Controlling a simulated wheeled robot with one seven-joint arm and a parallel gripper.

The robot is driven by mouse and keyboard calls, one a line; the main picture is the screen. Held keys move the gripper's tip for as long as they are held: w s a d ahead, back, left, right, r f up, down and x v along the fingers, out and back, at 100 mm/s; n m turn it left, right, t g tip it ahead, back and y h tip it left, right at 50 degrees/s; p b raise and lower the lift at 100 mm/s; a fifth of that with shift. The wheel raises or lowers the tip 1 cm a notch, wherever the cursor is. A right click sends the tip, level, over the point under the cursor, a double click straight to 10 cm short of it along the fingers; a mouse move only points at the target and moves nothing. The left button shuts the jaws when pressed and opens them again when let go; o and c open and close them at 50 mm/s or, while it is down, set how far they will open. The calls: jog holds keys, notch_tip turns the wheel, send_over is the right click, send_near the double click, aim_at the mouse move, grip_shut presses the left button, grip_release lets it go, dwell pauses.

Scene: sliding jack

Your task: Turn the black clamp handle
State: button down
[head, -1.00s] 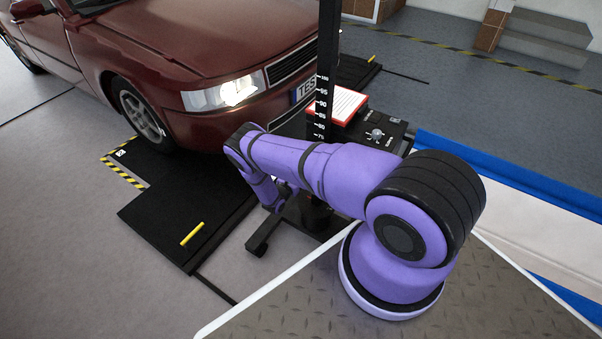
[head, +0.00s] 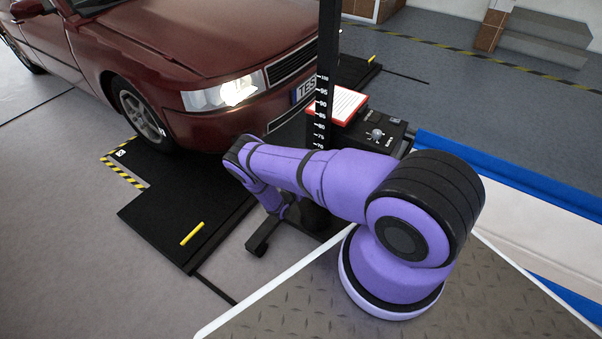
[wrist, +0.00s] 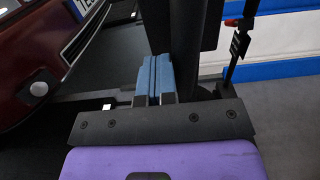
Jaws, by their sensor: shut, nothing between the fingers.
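My gripper (wrist: 154,80) shows in the wrist view with its two blue fingers pressed together and nothing between them. A large black part (wrist: 182,28) of the stand is close by the fingertips; I cannot tell if they touch. The black clamp handle cannot be made out for certain in either view. In the head view the black column (head: 325,70) with a white number scale stands upright behind my purple arm, which hides its lower part and my gripper.
A black box (head: 385,130) with a knob and a red-edged white sheet (head: 338,104) sits beside the column. A dark red car (head: 190,50) stands close behind on black plates (head: 165,225). A dark strap-like part with red (wrist: 238,42) hangs at the right in the wrist view.

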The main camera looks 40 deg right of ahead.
jog(key=shift+s+f, duration=0.1)
jog(key=shift+s, duration=0.1)
jog(key=shift+w, duration=0.1)
jog(key=w+v, duration=0.1)
jog(key=v, duration=0.7)
jog(key=shift+r, duration=0.35)
dwell(0.7)
jog(key=shift+a, duration=0.15)
